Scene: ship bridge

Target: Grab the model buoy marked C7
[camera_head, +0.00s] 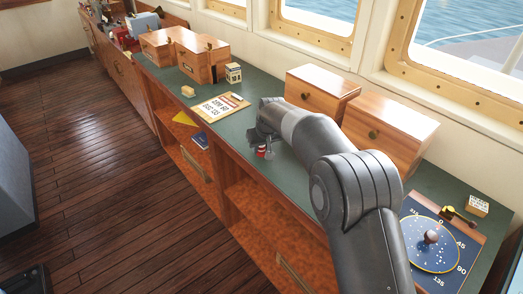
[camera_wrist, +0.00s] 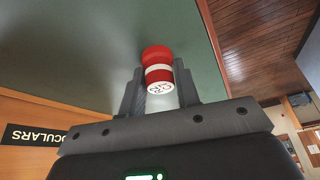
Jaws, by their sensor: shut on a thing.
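The model buoy (camera_head: 262,152) is small, with red and white bands, and shows at the end of my arm over the green countertop. In the wrist view the buoy (camera_wrist: 158,73) sits between the two grey fingers of my gripper (camera_wrist: 159,84), which are shut on it. Its white end carries dark characters that I cannot read surely. My gripper (camera_head: 268,140) is low by the counter's front part in the head view; my arm partly covers it. I cannot tell whether the buoy touches the counter.
The green countertop (camera_head: 225,125) holds a clipboard (camera_head: 219,107), wooden boxes (camera_head: 203,57) on the left and wooden boxes (camera_head: 390,130) by the windows. A blue compass board (camera_head: 437,240) lies at the right. A box label ending "OCULARS" (camera_wrist: 35,135) is close at left in the wrist view.

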